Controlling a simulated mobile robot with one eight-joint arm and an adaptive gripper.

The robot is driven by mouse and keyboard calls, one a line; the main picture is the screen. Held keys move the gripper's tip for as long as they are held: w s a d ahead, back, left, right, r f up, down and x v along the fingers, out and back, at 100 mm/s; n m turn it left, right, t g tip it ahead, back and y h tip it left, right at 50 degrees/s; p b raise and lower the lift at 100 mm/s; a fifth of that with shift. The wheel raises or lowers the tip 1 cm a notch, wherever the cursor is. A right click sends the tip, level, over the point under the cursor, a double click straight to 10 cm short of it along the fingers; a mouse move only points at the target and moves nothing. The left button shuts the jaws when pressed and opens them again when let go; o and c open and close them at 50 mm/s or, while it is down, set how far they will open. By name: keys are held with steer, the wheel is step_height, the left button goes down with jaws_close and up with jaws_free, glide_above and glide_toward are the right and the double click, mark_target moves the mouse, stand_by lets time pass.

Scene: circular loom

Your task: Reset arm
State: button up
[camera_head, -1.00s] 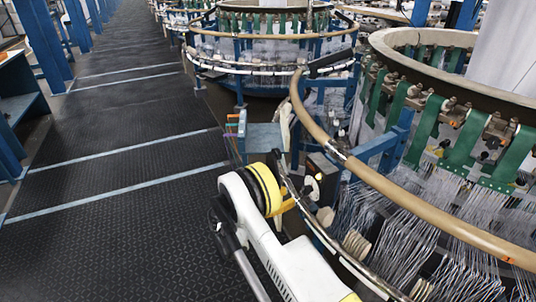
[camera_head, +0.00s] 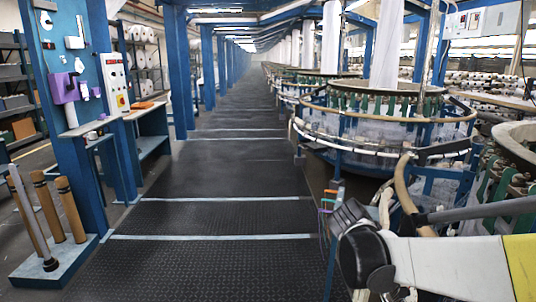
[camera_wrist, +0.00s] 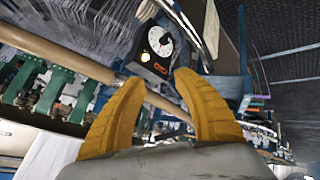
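My gripper (camera_wrist: 160,78) shows in the wrist view as two curved yellow fingers spread apart, with nothing between them. Beyond the fingertips is a black box with a white dial (camera_wrist: 159,41) on the loom, and it is not touched. My white arm with its dark joint reaches in from the lower right of the head view, in front of the nearest circular loom (camera_head: 520,135). The gripper itself cannot be made out in the head view. The wrist view is strongly tilted, with green straps (camera_wrist: 52,92) and the loom's beige ring (camera_wrist: 85,66) at the left.
A dark ribbed aisle floor (camera_head: 215,215) runs clear down the middle. At the left are a blue post with a control box (camera_head: 117,82), a small table (camera_head: 145,112) and a stand with brown tubes (camera_head: 70,210). More looms (camera_head: 385,110) line the right side.

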steer(key=s+a+r+n+t+y, duration=0.1)
steer(key=s+a+n+y, duration=0.2)
steer(key=s, duration=0.6)
steer(key=s+a+r+n+t+y, duration=0.1)
steer(key=s+a+y, duration=0.3)
steer(key=s+a, duration=0.4)
steer(key=shift+s+a+n+t, duration=0.15)
steer(key=shift+s+n+t, duration=0.25)
steer(key=shift+s+n, duration=0.7)
steer(key=shift+s, duration=0.15)
